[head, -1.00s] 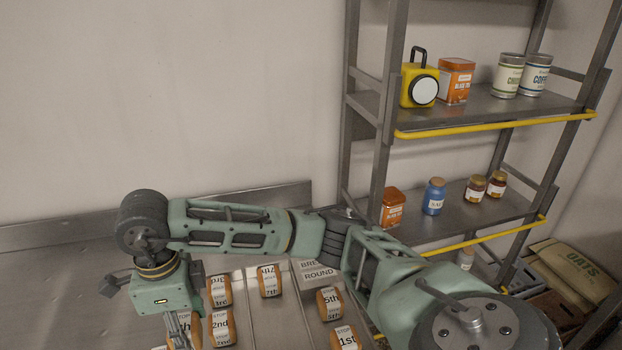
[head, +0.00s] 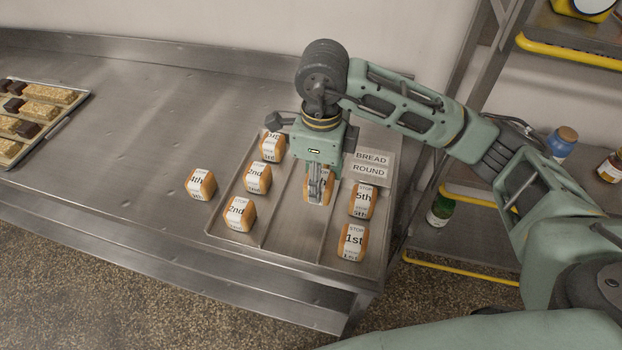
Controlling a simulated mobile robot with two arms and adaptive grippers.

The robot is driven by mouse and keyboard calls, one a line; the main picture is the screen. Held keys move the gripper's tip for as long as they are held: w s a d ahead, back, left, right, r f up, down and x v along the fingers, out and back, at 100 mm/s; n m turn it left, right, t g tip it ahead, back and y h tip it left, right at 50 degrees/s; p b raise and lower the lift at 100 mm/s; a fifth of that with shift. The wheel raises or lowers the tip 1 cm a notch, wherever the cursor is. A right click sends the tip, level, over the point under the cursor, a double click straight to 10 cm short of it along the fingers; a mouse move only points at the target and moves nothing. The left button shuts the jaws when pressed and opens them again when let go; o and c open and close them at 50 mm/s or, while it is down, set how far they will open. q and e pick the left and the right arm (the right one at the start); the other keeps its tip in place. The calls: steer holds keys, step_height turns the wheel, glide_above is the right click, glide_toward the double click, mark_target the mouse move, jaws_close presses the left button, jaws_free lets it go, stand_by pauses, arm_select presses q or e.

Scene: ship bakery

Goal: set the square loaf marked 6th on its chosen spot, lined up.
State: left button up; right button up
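My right gripper (head: 318,196) points down over the middle lane of a metal tray (head: 284,232). A square orange-brown loaf (head: 307,194) with a white label lies behind its fingers. The fingers cover the label, so I cannot read it or tell whether they grip the loaf. No readable 6th label shows. In the left lane stand a loaf marked 3rd (head: 272,147) and two that seem to read 2nd, one behind (head: 258,178) and one in front (head: 240,213). In the right lane stand loaves marked 5th (head: 362,200) and 1st (head: 352,242). My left gripper is out of view.
A loaf marked 4th (head: 200,184) stands on the metal counter (head: 120,150), left of the tray. A BREAD ROUND sign (head: 371,165) is at the tray's back right. Another tray of pastries (head: 40,115) lies far left. A shelf rack (head: 470,195) stands right. The middle lane's front is bare.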

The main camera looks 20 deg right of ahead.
steer(key=w+f, duration=0.2)
steer(key=w, duration=0.1)
steer(key=w+f+p, duration=0.1)
steer(key=w, duration=0.1)
steer(key=shift+w+a+f, duration=0.1)
steer(key=shift+a+f, duration=0.1)
steer(key=shift+a, duration=0.1)
step_height(320, 180, down, 4)
steer(key=shift+r+p, duration=0.1)
steer(key=shift+p, duration=0.8)
steer(key=shift+f+b, duration=0.25)
steer(key=shift+b, duration=0.1)
steer(key=o, duration=1.2)
steer(key=shift+r, duration=0.2)
